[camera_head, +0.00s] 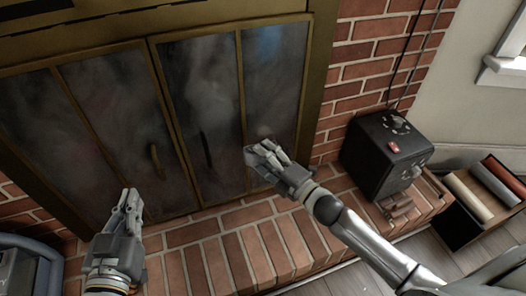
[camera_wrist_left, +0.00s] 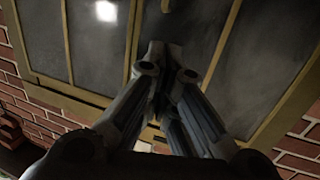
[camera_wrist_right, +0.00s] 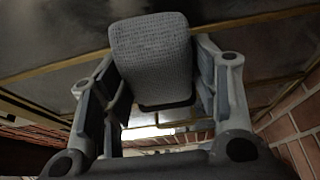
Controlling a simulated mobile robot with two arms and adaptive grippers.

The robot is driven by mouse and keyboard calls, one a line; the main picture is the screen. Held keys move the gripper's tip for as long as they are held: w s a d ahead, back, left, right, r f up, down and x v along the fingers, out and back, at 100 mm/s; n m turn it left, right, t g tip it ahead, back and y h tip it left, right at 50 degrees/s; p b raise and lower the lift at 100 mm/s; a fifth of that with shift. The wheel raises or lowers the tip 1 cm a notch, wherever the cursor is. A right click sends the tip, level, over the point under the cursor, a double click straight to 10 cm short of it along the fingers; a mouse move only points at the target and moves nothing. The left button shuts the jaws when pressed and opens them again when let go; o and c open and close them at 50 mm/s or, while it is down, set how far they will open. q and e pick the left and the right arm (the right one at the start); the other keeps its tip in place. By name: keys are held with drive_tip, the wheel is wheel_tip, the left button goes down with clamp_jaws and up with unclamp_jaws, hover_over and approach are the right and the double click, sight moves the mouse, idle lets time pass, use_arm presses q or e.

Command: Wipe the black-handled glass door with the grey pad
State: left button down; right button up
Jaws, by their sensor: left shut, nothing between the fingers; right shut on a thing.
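The black-handled glass door (camera_head: 205,85) is the right one of the fireplace's two doors, smoky and smudged, with a bluish patch at upper right. Its black handle (camera_head: 206,150) is upright near the door's left side. My right gripper (camera_head: 258,152) is in front of this door's lower right pane. In the right wrist view it is shut on the grey pad (camera_wrist_right: 152,52), a textured block between the fingers. Whether the pad touches the glass I cannot tell. My left gripper (camera_head: 131,200), low in front of the left door, is shut and empty; its fingers (camera_wrist_left: 166,60) meet in the left wrist view.
The left door (camera_head: 110,95) has a brass-brown handle (camera_head: 156,162). A brick hearth (camera_head: 235,250) runs below. A blue-grey container (camera_head: 40,262) is at lower left.

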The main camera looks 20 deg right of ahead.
use_arm(q)
drive_tip(key=shift+s+a+f+g, duration=0.15)
drive_tip(key=shift+f+g, duration=0.25)
drive_tip(key=shift+f, duration=0.25)
use_arm(e)
drive_tip(key=shift+s, duration=0.4)
